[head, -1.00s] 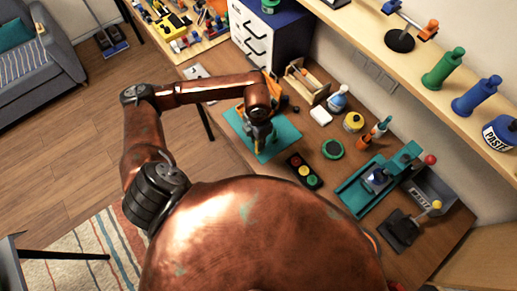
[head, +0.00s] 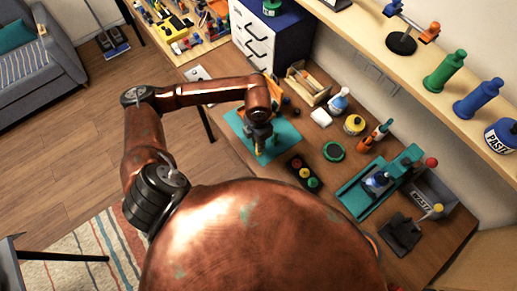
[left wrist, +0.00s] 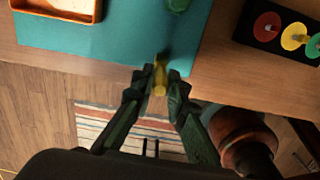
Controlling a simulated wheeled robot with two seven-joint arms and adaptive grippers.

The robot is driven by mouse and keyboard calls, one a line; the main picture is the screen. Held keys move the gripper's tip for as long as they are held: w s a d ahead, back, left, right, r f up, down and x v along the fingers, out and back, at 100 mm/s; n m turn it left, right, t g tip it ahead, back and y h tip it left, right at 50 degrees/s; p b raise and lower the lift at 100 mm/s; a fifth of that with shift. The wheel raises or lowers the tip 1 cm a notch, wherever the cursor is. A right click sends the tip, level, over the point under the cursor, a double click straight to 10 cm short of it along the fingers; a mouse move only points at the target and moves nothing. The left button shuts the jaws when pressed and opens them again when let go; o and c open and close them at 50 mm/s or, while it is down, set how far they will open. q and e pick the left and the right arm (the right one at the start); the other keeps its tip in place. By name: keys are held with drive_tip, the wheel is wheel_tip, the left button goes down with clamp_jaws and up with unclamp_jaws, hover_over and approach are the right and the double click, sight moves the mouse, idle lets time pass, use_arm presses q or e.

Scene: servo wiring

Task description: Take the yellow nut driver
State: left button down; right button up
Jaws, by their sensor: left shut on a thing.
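My left gripper (head: 259,142) is over the teal mat (head: 286,133) on the workbench. In the left wrist view the gripper (left wrist: 160,84) has its two dark fingers closed on the yellow nut driver (left wrist: 160,77). The driver shows as a short yellow piece between the fingertips, near the mat's front edge. A bit of yellow (head: 260,150) also shows under the gripper in the head view. The fingers hide part of the driver, and I cannot tell whether it touches the mat. My right gripper is not in view.
A green item (left wrist: 177,5) and an orange-rimmed tray (left wrist: 99,10) lie farther back on the mat. A black holder with red, yellow and green discs (head: 304,171) stands to the right. A wooden caddy (head: 307,87) and bottles stand behind.

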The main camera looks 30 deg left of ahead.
use_arm(q)
drive_tip(key=shift+r, duration=0.1)
drive_tip(key=shift+r+p, duration=1.35)
drive_tip(key=shift+r, duration=1.2)
drive_tip(key=shift+r+p, duration=0.8)
drive_tip(key=shift+r, duration=1)
